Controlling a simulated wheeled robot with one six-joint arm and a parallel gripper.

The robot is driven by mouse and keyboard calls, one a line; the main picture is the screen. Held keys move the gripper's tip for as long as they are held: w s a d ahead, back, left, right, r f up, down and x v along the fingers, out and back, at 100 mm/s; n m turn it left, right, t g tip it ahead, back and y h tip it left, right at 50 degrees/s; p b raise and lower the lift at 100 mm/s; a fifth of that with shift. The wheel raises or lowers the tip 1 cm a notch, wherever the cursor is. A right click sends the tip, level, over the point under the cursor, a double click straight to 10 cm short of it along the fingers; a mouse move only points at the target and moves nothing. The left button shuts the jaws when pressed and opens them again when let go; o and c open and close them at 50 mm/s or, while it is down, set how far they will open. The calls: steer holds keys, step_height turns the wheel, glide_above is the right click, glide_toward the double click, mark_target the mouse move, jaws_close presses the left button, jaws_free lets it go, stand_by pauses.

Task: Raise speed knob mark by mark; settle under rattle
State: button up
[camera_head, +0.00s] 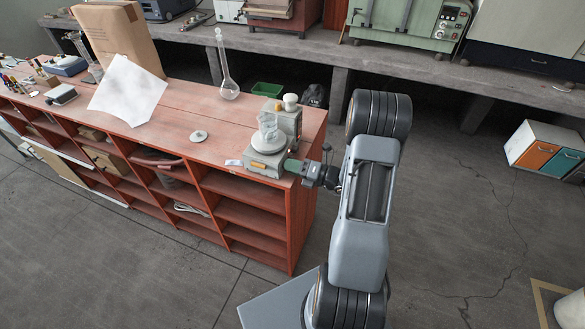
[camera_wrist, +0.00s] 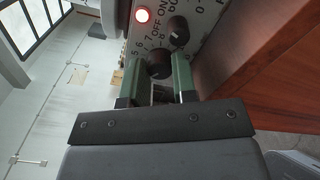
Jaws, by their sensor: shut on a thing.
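A grey-green stirrer unit (camera_head: 268,160) stands at the right end of the red-brown shelf bench, with a glass beaker (camera_head: 268,128) on its round plate (camera_head: 268,142). In the wrist view its front panel carries a lit red lamp (camera_wrist: 142,15), OFF and ON lettering, and a dark knob (camera_wrist: 157,63) ringed by numerals; 5, 6, 7 and 8 are legible. A second dark knob (camera_wrist: 178,28) sits beyond it. My gripper (camera_wrist: 156,80) is shut on the nearer knob, with a green finger on each side. It meets the panel in the head view (camera_head: 293,166). The knob's pointer is not clear.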

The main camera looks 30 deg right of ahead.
steer(key=shift+n, duration=0.5)
steer(key=o, duration=0.9)
steer(key=shift+o, duration=0.2)
steer(key=b+v, duration=0.1)
steer(key=v, duration=1.3)
steer(key=shift+b, duration=0.4)
steer(key=shift+w+a, duration=0.1)
